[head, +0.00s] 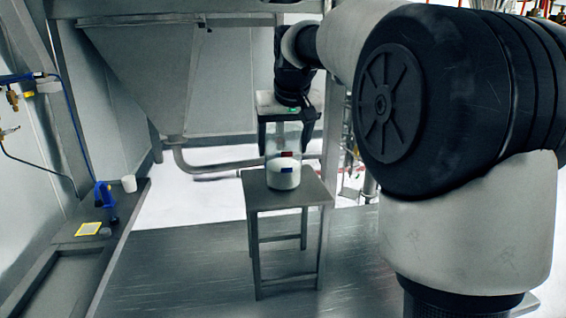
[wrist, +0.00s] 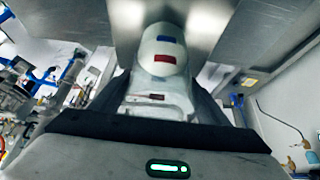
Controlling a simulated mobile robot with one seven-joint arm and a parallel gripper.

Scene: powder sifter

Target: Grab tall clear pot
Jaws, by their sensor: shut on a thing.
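My gripper (head: 284,147) points down over a small metal stand. Its jaws are shut on the tall clear pot (head: 285,136), which is see-through and hard to make out in the head view. In the wrist view the clear pot (wrist: 150,103) sits between the two dark fingers and bears a small dark red mark. Right below it in the head view is a white pot (head: 283,176) with a blue patch. It also shows beyond the clear pot in the wrist view (wrist: 166,50). I cannot tell whether the two pots touch.
The stand (head: 312,190) has a bare top around the white pot. A large metal hopper (head: 165,85) hangs behind. On the left a bench holds a white cup (head: 129,183), a blue device (head: 104,195) and a yellow square (head: 88,229). The floor around the stand is clear.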

